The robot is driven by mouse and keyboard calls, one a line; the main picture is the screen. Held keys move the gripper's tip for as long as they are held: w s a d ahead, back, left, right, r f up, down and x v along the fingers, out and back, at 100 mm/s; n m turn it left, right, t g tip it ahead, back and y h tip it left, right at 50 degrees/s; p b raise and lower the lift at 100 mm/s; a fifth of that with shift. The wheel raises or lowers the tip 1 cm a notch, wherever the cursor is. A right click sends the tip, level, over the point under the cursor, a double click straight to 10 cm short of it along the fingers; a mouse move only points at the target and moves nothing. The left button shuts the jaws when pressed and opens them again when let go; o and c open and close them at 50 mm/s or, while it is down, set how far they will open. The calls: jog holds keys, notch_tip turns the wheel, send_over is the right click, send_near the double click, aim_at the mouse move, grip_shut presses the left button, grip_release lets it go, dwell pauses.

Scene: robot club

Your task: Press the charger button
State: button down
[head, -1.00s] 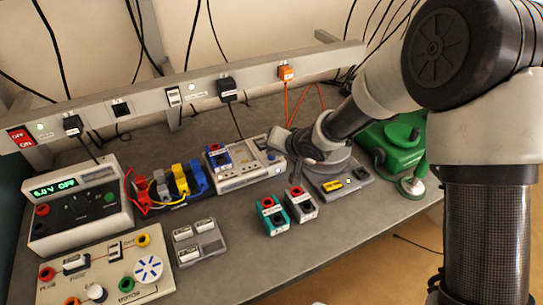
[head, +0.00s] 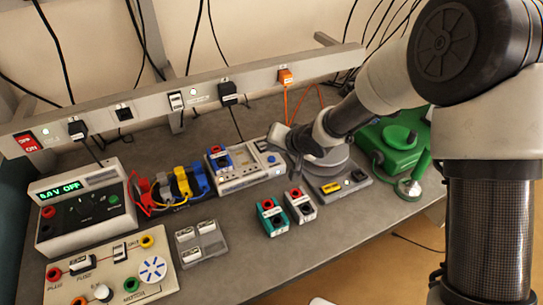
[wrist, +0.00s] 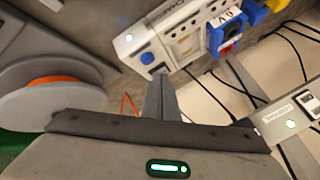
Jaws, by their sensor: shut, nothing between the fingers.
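The charger (head: 235,179) is a pale grey box on the bench with a blue block (head: 219,158) seated at its left end. Its round blue button (head: 271,158) is at the right end. In the wrist view the charger (wrist: 182,38) is upside down, with the blue button (wrist: 147,58) near its corner. My gripper (head: 279,137) is just behind and right of the button in the head view. In the wrist view my gripper's fingers (wrist: 162,82) are together and empty, their tips close to the button. I cannot tell whether they touch it.
Teal and grey blocks (head: 271,217) stand in front of the charger. A flat grey holder (head: 335,184) and green machine (head: 392,147) are to the right. Coloured plugs (head: 180,182) and a power supply (head: 75,214) are left. The socket rail (head: 200,95) runs behind.

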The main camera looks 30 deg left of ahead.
jog(key=shift+r+p, duration=1.55)
jog(key=shift+r, duration=0.45)
